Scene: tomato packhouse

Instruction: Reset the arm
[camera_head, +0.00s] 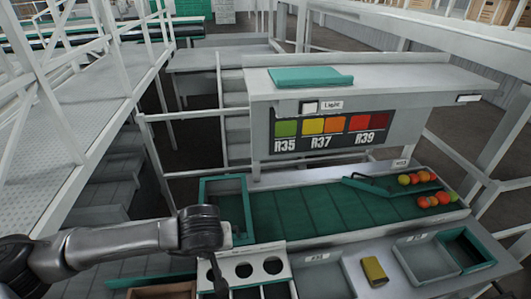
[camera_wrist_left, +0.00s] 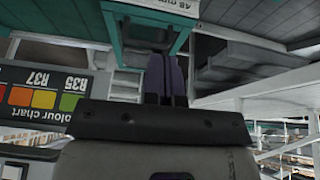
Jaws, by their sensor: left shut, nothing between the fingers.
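My left arm comes in from the left in the head view. Its gripper (camera_head: 217,277) points down near the white panel with round holes (camera_head: 245,270), at the near left end of the sorting bench. In the left wrist view its dark fingers (camera_wrist_left: 165,76) are together, with nothing held between them. I cannot tell the exact height of the fingertips above the bench. My right arm and gripper are not in view.
A green belt (camera_head: 310,212) carries several tomatoes (camera_head: 432,199) at its right end. A teal-rimmed crate (camera_head: 246,208) stands just beyond my wrist. A yellow sponge-like block (camera_head: 374,270) and a grey tray (camera_head: 427,262) lie to the right. A colour chart (camera_head: 330,132) hangs behind.

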